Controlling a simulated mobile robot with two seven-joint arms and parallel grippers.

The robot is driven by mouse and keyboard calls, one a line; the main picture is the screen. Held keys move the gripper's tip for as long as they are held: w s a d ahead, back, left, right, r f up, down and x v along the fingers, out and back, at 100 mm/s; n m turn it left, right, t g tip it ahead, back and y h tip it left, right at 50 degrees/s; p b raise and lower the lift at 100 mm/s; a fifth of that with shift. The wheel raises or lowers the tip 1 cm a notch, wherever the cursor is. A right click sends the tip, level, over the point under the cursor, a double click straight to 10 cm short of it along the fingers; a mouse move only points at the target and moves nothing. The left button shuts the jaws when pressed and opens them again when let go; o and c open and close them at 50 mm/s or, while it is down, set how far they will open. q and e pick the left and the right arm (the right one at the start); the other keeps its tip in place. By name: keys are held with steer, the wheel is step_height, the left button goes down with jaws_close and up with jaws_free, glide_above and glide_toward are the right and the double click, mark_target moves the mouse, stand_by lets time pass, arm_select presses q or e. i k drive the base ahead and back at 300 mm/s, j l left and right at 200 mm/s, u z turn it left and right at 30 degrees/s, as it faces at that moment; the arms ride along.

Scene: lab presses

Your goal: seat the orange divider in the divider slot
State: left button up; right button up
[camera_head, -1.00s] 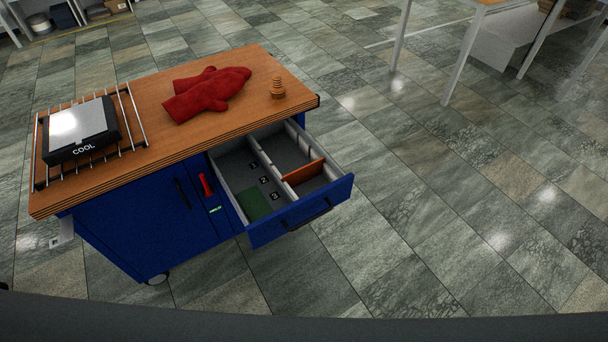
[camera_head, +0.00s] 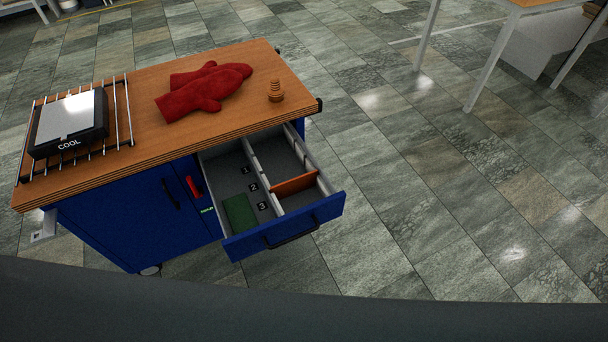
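The orange divider (camera_head: 294,184) is in the right-hand compartment of the open drawer (camera_head: 285,228). It stands crosswise between the long inner partition and the drawer's right wall; whether it is fully down in a slot I cannot tell. The left compartment has labels 1, 2 and 3 (camera_head: 262,206) along the partition and a green piece (camera_head: 239,211) near the front. The divider slot itself cannot be made out at this size. Neither of my grippers is in view.
The blue cabinet (camera_head: 120,223) has a wooden top with red mitts (camera_head: 205,91), an orange-brown ringed peg (camera_head: 276,91) and a black "COOL" device (camera_head: 69,123) on a wire rack. White-legged tables (camera_head: 490,65) stand at the back right.

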mark_target(253, 163)
steer(key=i+l+u, duration=0.1)
steer(key=l, duration=0.25)
steer(key=i+l, duration=0.3)
steer(key=i+l+u, duration=0.15)
steer(key=l, duration=0.25)
steer(key=i+l, duration=0.25)
steer(key=i+l+u, duration=0.15)
steer(key=l, duration=0.35)
steer(key=i+l+u, duration=0.1)
steer(key=l, duration=0.25)
steer(key=i+l, duration=0.25)
steer(key=l, duration=0.2)
steer(key=k+j, duration=0.1)
steer(key=j, duration=0.5)
steer(key=k+j, duration=0.1)
steer(key=j, duration=0.5)
steer(key=u, duration=0.05)
